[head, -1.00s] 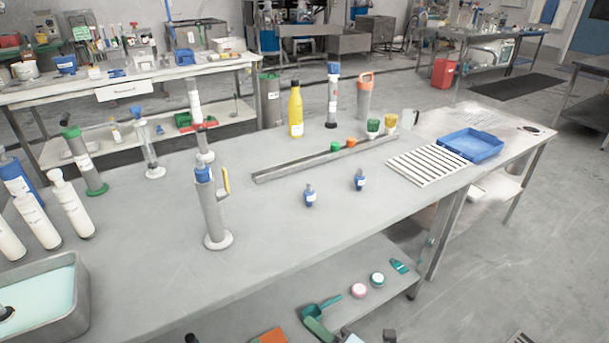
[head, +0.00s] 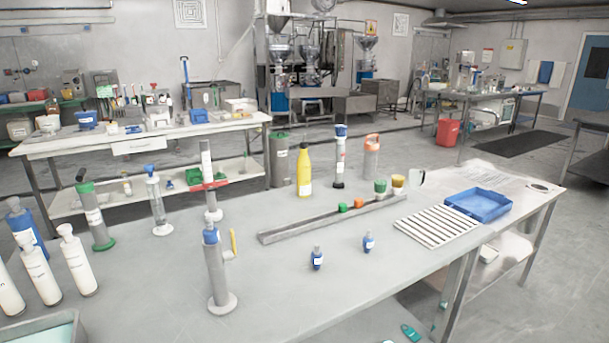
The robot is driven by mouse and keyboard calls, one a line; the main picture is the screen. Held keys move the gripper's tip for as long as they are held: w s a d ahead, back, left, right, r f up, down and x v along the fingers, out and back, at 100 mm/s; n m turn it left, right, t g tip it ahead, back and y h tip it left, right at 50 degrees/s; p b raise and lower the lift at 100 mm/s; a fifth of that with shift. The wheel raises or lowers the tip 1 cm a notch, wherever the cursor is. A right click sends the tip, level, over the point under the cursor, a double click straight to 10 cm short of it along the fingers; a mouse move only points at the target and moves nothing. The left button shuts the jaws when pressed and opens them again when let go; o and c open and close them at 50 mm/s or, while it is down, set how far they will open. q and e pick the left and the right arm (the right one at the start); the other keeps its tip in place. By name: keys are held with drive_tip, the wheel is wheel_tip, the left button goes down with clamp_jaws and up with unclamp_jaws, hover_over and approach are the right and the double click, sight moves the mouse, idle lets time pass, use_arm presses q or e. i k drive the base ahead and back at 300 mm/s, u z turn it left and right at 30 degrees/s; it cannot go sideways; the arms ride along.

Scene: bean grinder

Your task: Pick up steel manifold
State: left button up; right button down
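A long grey metal bar (head: 330,222), which looks like the steel manifold, lies slantwise on the steel table in the head view. Its near end is at the left and its far end at the right. A small green piece (head: 343,207) and an orange piece (head: 359,203) sit at its far side. Neither of my grippers is in view.
Two small blue-topped bottles (head: 317,258) (head: 368,242) stand in front of the bar. A grey cylinder (head: 217,270) stands at left, a yellow bottle (head: 304,172) behind. A slatted white rack (head: 437,227) and blue tray (head: 478,205) lie right. The table's front is mostly clear.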

sight(223, 302)
drive_tip(key=k, duration=0.6)
drive_tip(key=u, duration=0.7)
drive_tip(key=i, duration=0.95)
drive_tip(key=u, duration=0.25)
